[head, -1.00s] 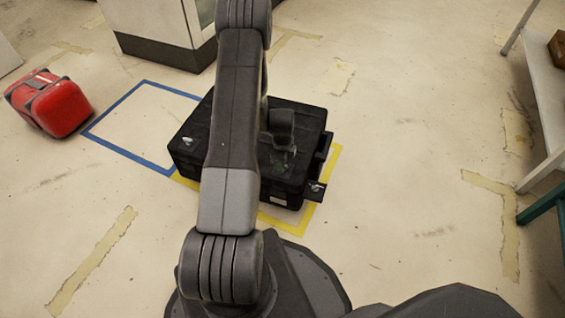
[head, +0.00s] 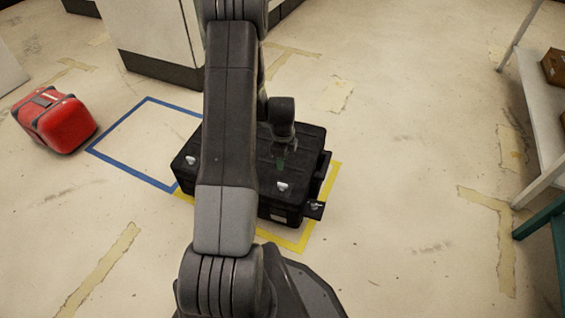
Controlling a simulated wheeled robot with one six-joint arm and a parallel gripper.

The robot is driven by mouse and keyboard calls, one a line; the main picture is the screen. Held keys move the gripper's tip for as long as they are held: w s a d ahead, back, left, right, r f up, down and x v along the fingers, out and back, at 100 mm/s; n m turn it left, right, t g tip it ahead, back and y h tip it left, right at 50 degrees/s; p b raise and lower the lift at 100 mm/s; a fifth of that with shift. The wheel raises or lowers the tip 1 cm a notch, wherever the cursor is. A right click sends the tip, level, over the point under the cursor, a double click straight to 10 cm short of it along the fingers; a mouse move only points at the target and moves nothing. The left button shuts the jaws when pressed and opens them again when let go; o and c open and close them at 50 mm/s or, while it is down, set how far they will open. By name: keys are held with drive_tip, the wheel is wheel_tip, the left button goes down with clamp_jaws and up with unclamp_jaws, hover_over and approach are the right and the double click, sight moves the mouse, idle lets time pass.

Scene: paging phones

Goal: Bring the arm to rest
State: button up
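My arm (head: 226,130) rises through the middle of the head view, in front of a black case. My gripper (head: 280,162) hangs over the top of the case; it is small and dark against the lid, and I cannot tell whether its fingers are open or shut, or whether they touch the lid. The black case (head: 235,168) lies on the floor inside a yellow taped outline (head: 325,205). Its lid looks closed, with silvery latches. The arm hides part of its left side.
A blue taped square (head: 118,168) on the floor is empty where it shows. A red case (head: 62,122) lies left of it. A white cabinet (head: 150,35) stands behind. A white shelf (head: 530,95) with brown boxes and a teal frame (head: 540,220) stand at right. Floor between is clear.

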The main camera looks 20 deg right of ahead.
sight(282, 184)
idle(0.3)
wheel_tip(282, 184, down, 14)
drive_tip(key=b, duration=0.4)
drive_tip(key=shift+r, duration=0.15)
